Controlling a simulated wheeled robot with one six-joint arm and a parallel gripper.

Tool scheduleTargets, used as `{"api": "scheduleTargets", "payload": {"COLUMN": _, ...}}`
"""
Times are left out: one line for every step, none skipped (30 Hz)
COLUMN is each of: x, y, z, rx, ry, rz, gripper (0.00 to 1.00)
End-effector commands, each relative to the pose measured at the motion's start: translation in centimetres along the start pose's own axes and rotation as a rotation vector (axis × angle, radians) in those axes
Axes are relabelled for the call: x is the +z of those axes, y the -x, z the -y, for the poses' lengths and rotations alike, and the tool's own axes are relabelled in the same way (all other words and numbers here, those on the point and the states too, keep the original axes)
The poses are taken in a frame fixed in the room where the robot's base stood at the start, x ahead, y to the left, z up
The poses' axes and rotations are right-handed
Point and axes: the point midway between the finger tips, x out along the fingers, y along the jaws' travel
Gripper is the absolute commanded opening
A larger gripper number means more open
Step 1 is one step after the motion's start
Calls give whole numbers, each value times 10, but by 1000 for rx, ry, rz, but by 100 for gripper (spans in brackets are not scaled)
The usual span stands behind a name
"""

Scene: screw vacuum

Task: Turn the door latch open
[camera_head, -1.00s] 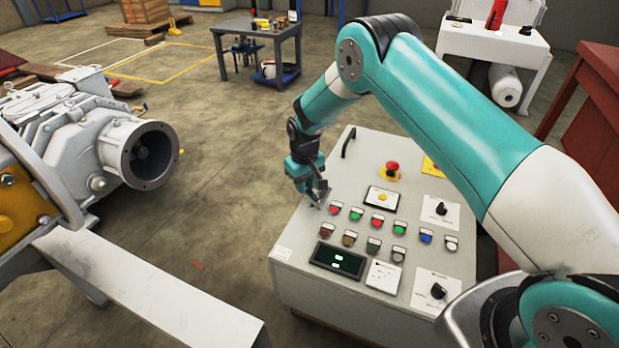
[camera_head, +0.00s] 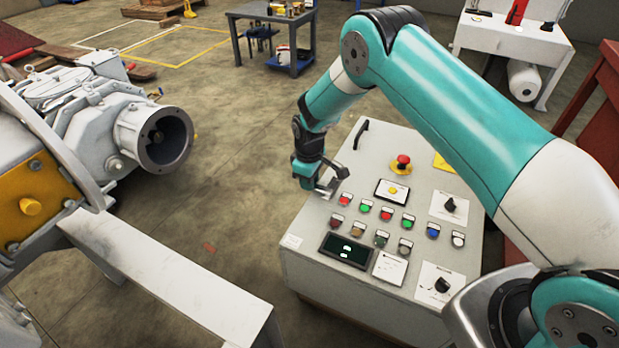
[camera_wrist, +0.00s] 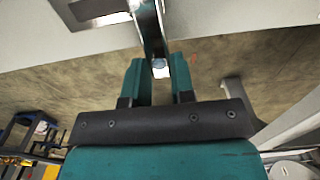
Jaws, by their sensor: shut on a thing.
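The door latch shows in the wrist view as a bright metal lever (camera_wrist: 152,35) running down from the pale cabinet face, with a round bolt-like end between my fingers. In the head view the grey latch (camera_head: 341,171) is small and partly hidden at the upper left of the cabinet top. My gripper (camera_wrist: 160,70) is shut on the lever, one teal finger on each side. In the head view my gripper (camera_head: 324,187) is at the left edge of the white control cabinet (camera_head: 305,262). The exact contact between fingers and lever is too small to make out there.
Coloured push buttons (camera_head: 387,214), a red emergency stop (camera_head: 403,161) and a dark display (camera_head: 346,250) are close to my gripper on the cabinet. A large grey machine (camera_head: 110,130) stands at the left. Open floor (camera_head: 225,200) lies between them.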

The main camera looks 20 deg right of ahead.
Motion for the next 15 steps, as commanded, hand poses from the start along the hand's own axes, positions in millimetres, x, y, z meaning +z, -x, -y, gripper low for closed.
{"api": "scheduleTargets", "payload": {"x": 1, "y": 0, "z": 0, "rx": 1, "ry": 4, "rz": 1, "gripper": 0}}
{"api": "scheduleTargets", "payload": {"x": 1, "y": 0, "z": 0, "rx": 1, "ry": 6, "rz": 1, "gripper": 0}}
{"api": "scheduleTargets", "payload": {"x": 1, "y": 0, "z": 0, "rx": 1, "ry": 7, "rz": 1, "gripper": 0}}
{"api": "scheduleTargets", "payload": {"x": 1, "y": 0, "z": 0, "rx": 1, "ry": 7, "rz": 1, "gripper": 0}}
{"api": "scheduleTargets", "payload": {"x": 1, "y": 0, "z": 0, "rx": 1, "ry": 7, "rz": 1, "gripper": 0}}
{"api": "scheduleTargets", "payload": {"x": 1, "y": 0, "z": 0, "rx": 1, "ry": 7, "rz": 1, "gripper": 0}}
{"api": "scheduleTargets", "payload": {"x": 1, "y": 0, "z": 0, "rx": 1, "ry": 7, "rz": 1, "gripper": 0}}
{"api": "scheduleTargets", "payload": {"x": 1, "y": 0, "z": -1, "rx": 1, "ry": 7, "rz": 1, "gripper": 0}}
{"api": "scheduleTargets", "payload": {"x": 1, "y": 0, "z": 0, "rx": 1, "ry": 7, "rz": 1, "gripper": 0}}
{"api": "scheduleTargets", "payload": {"x": 1, "y": 0, "z": -1, "rx": 1, "ry": 7, "rz": 1, "gripper": 0}}
{"api": "scheduleTargets", "payload": {"x": 1, "y": 0, "z": -1, "rx": 1, "ry": 7, "rz": 1, "gripper": 0}}
{"api": "scheduleTargets", "payload": {"x": 1, "y": 0, "z": -1, "rx": 1, "ry": 7, "rz": 2, "gripper": 25}}
{"api": "scheduleTargets", "payload": {"x": 1, "y": 0, "z": -1, "rx": 1, "ry": 7, "rz": 1, "gripper": 32}}
{"api": "scheduleTargets", "payload": {"x": 1, "y": 0, "z": 0, "rx": 1, "ry": 6, "rz": 1, "gripper": 39}}
{"api": "scheduleTargets", "payload": {"x": 1, "y": 0, "z": 0, "rx": 1, "ry": 6, "rz": 1, "gripper": 48}}
